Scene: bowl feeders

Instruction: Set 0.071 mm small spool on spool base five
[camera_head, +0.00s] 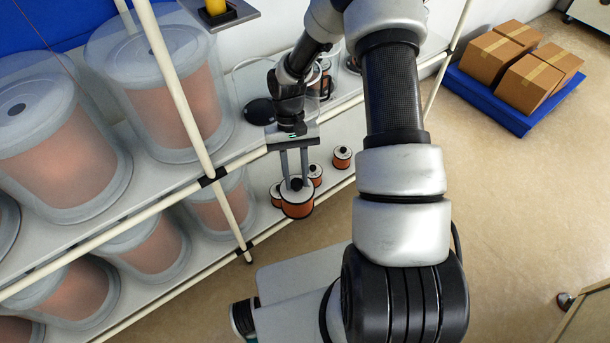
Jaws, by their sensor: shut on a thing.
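My gripper (294,166) points down beside the shelf rack and is shut on a small spool (297,204). The spool has a copper-orange winding, a white top flange and a black knob. It hangs upright in front of the lower shelf. Other small spools of like look stand behind it on the lower shelf: one at the left (276,194), partly covered, one behind (315,174) and one to the right (342,157). I cannot read any wire size or base number. Spool base five cannot be told apart here.
Large covered copper drums (50,130) fill the rack's left side on both shelves. A pale upright post (176,95) and shelf-edge rails stand near my arm. Cardboard boxes (528,82) sit on a blue pallet (490,98) at upper right. The floor (520,210) on the right is mostly clear.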

